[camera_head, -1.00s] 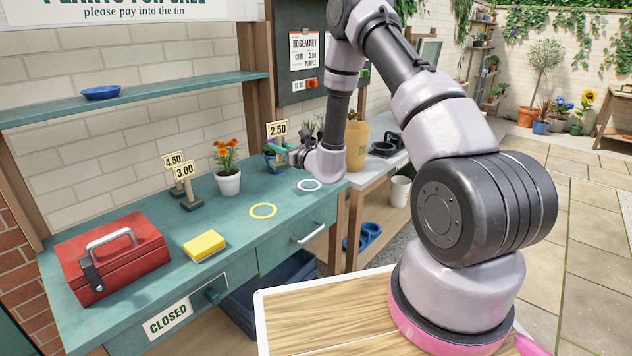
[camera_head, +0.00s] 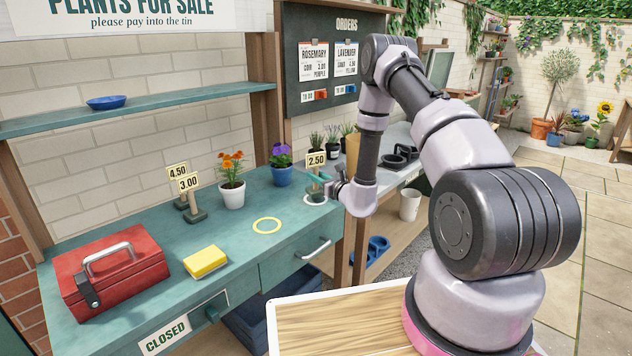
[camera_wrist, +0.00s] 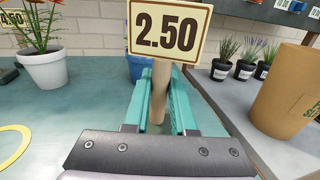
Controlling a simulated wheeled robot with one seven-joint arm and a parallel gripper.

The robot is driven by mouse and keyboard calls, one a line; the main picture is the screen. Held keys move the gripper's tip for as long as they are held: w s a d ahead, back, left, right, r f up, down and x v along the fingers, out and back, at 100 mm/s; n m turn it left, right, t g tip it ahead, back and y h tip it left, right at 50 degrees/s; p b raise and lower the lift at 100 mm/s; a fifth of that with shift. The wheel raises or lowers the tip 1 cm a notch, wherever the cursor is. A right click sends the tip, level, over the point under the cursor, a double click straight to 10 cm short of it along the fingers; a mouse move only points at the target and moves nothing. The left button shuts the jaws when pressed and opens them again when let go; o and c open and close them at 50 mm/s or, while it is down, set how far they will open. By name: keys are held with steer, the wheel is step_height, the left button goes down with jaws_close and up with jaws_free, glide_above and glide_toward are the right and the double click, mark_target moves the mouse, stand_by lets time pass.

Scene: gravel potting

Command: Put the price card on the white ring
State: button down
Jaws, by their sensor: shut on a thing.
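The price card reading 2.50 (camera_head: 316,160) is upright on its wooden post, over the white ring (camera_head: 316,199) near the right end of the teal counter. My gripper (camera_head: 320,183) is shut on the post of this card. The wrist view also shows the card (camera_wrist: 167,30), with the teal fingers (camera_wrist: 160,103) on both sides of the post. The card's base is hidden in the wrist view. In the head view the card's foot is small and partly covered by my gripper, so I cannot tell whether it touches the ring.
A yellow ring (camera_head: 267,225) lies left of the white ring. Cards 3.00 (camera_head: 188,184) and 4.50 (camera_head: 178,170), an orange-flower pot (camera_head: 231,194) and a purple-flower blue pot (camera_head: 281,175) stand behind.

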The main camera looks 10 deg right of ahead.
steer(key=shift+f, duration=0.9)
steer(key=shift+f, duration=0.1)
steer(key=c, duration=0.7)
jaws_free()
steer(key=shift+c, duration=0.2)
